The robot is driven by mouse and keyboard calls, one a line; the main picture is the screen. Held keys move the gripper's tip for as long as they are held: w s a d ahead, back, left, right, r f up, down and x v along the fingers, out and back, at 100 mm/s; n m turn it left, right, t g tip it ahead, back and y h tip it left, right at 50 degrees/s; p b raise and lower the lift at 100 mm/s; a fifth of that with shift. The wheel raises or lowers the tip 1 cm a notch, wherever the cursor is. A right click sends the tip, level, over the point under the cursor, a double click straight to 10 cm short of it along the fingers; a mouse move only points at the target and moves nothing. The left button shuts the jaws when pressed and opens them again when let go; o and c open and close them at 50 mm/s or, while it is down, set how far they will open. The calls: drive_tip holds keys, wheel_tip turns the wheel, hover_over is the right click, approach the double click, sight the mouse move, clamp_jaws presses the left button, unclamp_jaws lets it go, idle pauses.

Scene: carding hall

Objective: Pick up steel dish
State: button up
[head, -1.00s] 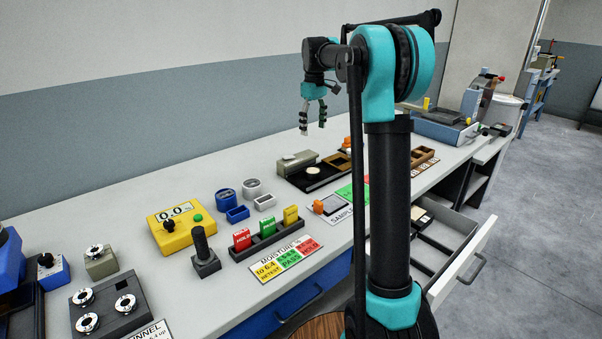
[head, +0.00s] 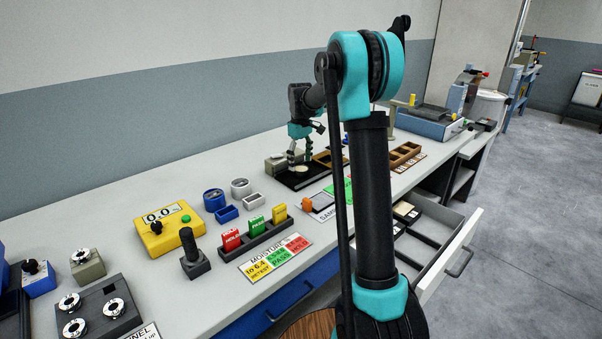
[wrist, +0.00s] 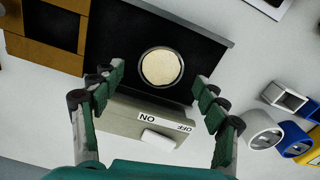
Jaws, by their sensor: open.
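The steel dish (wrist: 145,72) is a small round dish with a bright rim and a cream-coloured inside. It lies on a black plate (wrist: 112,65) in the wrist view, and shows partly behind my fingers in the head view (head: 299,170). My gripper (wrist: 161,80) is open and empty. In the wrist view its fingers stand on either side of the dish, with visible gaps on both sides. In the head view my gripper (head: 300,160) points down over the plate. How far the fingertips are above the dish I cannot tell.
A grey-beige block with an ON/OFF label (wrist: 160,122) stands beside the dish, between my fingers in the wrist view. A brown wooden tray (wrist: 40,52) is at the left. Blue and grey cups (head: 240,187) stand nearby. A drawer (head: 462,255) is open below the bench.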

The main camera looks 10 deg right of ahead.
drive_tip(key=shift+f, duration=1.35)
drive_tip(key=shift+c, duration=0.4)
drive_tip(key=c, duration=1.3)
drive_tip(key=shift+c, duration=0.2)
drive_tip(key=shift+r, duration=0.15)
